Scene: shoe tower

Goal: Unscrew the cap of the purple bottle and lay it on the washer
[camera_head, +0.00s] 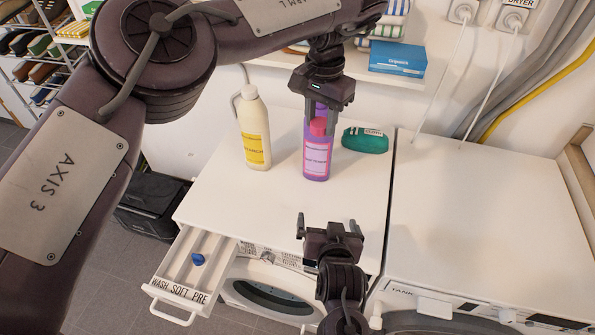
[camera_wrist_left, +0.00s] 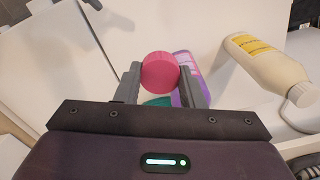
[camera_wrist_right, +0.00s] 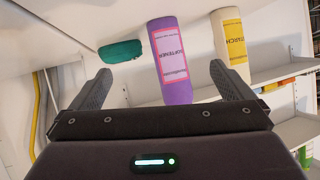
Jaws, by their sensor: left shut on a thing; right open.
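The purple bottle (camera_head: 317,160) stands upright on the white washer (camera_head: 225,190); it also shows in the right wrist view (camera_wrist_right: 177,85). My left gripper (camera_head: 321,107) is over the bottle top. In the left wrist view its fingers (camera_wrist_left: 160,82) are shut on the round pink cap (camera_wrist_left: 160,72), with part of the purple bottle behind the right finger. The cap also shows in the head view (camera_head: 318,126); I cannot tell whether it still sits on the neck. My right gripper (camera_head: 329,222) is open and empty over the washer's front, apart from the bottle.
A cream bottle (camera_head: 254,130) with a yellow label stands left of the purple one. A green pouch (camera_head: 365,140) lies to its right. A drawer (camera_head: 190,265) with a blue knob is pulled out at front left. A dryer (camera_head: 480,220) stands right; its top is clear.

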